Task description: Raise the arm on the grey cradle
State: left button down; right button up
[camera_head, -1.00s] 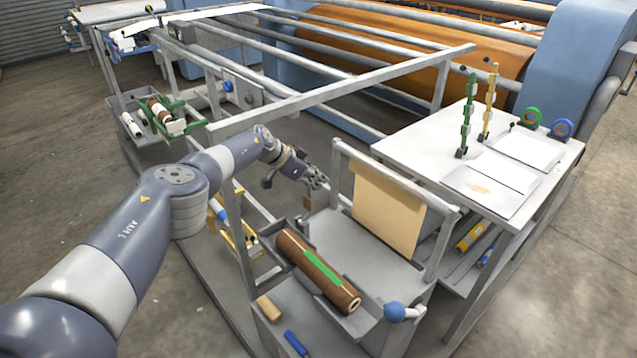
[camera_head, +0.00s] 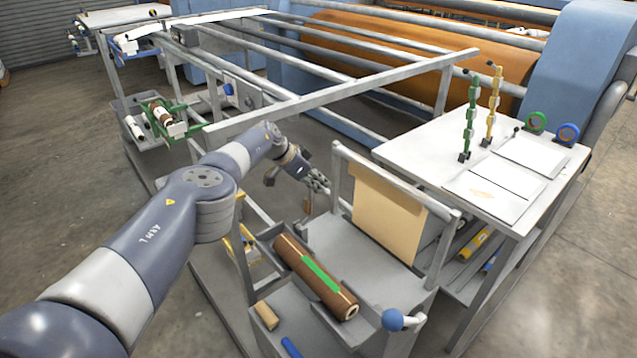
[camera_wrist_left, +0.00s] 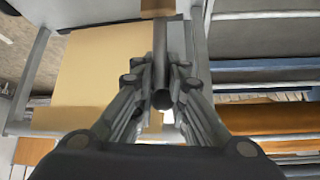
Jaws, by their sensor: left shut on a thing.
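The grey cradle (camera_head: 262,247) is a trough holding a brown roll (camera_head: 290,262) with a green strip. A white lever with a blue ball (camera_head: 392,320) stands near the roll's right end; whether it is the cradle's arm I cannot tell. My left gripper (camera_head: 322,184) is beyond the cradle, just left of the upright tan board (camera_head: 385,212). In the left wrist view my left gripper (camera_wrist_left: 162,108) is shut on a dark grey rod (camera_wrist_left: 160,60) with a brown block (camera_wrist_left: 158,8) at its far end. My right gripper does not show.
A white table (camera_head: 420,150) at the right carries green and yellow chain-like stands and papers. A long grey rail (camera_head: 350,92) crosses above and behind my gripper. A green-framed holder (camera_head: 165,122) is at the left. Open floor lies at the left.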

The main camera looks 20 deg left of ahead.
pick_arm(q)
jog(key=shift+w+a+r, duration=0.1)
jog(key=shift+a+r, duration=0.1)
jog(key=shift+a, duration=0.2)
jog(key=c, duration=1.7)
grip_release()
jog(key=shift+o, duration=0.2)
jog(key=shift+f, duration=0.15)
jog(key=shift+d, duration=0.1)
jog(key=shift+r, duration=0.3)
jog(key=shift+s+a+r, duration=0.45)
jog(key=shift+s+r, duration=0.2)
jog(key=shift+s, duration=0.05)
jog(key=v, duration=0.9)
jog(key=shift+a+r, duration=0.2)
jog(key=shift+a, duration=0.1)
